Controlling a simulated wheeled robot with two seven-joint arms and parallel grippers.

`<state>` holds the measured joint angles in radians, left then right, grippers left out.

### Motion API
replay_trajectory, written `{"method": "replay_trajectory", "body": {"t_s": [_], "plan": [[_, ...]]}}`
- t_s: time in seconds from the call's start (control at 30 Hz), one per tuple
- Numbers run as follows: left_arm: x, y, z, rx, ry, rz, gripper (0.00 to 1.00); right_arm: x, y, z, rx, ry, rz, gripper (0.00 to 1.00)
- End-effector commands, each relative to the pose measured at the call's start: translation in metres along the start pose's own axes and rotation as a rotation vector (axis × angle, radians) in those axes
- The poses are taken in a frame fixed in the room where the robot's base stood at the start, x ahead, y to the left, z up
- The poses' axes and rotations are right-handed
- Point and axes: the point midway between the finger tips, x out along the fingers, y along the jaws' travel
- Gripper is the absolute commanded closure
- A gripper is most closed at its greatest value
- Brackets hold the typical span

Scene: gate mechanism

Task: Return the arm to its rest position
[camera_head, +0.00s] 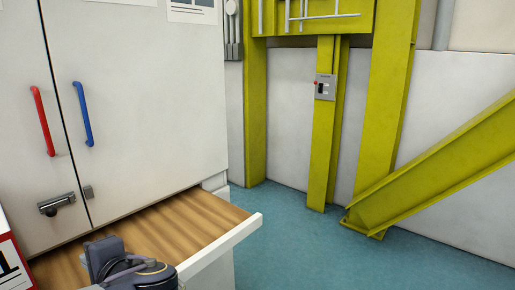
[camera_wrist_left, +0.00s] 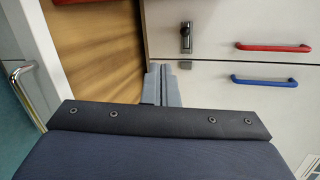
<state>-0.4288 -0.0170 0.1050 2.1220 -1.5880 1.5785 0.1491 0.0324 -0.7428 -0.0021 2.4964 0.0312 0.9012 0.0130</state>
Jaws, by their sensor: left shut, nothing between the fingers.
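My left gripper (camera_head: 103,250) is at the lower left of the head view, above the wooden surface of a pulled-out drawer or shelf (camera_head: 229,246). In the left wrist view its two grey fingers (camera_wrist_left: 161,84) are closed together with nothing between them. They point toward the white cabinet front and the wooden surface (camera_wrist_left: 100,50). The fingers appear apart from the cabinet handles. My right gripper is in neither view.
The white cabinet (camera_head: 140,110) has a red handle (camera_head: 42,121), a blue handle (camera_head: 83,114) and a dark latch (camera_head: 57,204). Yellow steel posts (camera_head: 325,130) carry a small switch box (camera_head: 325,87). The blue-green floor (camera_head: 330,255) to the right is clear.

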Motion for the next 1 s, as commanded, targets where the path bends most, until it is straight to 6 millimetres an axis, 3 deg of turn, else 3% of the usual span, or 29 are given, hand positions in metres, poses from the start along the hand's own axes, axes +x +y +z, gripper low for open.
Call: {"method": "replay_trajectory", "body": {"t_s": [0.17,0.27,0.4,0.5,0.6,0.7,0.83,1.0], "plan": [[0.014,0.059,0.032,-0.053,-0.017,0.258,1.00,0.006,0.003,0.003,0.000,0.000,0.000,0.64],[0.012,0.105,0.052,-0.123,-0.015,0.461,1.00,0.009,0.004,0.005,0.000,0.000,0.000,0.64],[-0.017,0.183,0.071,-0.344,0.015,0.837,1.00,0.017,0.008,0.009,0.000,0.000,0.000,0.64],[-0.051,0.221,0.067,-0.572,0.061,1.082,1.00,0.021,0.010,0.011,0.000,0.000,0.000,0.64],[-0.079,0.236,0.055,-0.799,0.110,1.256,1.00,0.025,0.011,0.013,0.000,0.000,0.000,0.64],[-0.097,0.237,0.044,-0.983,0.154,1.360,1.00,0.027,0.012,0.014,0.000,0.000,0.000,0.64],[-0.107,0.233,0.037,-1.116,0.184,1.425,1.00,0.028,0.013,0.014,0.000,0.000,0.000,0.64],[-0.110,0.232,0.035,-1.146,0.190,1.441,1.00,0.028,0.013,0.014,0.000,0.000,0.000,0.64]]}}
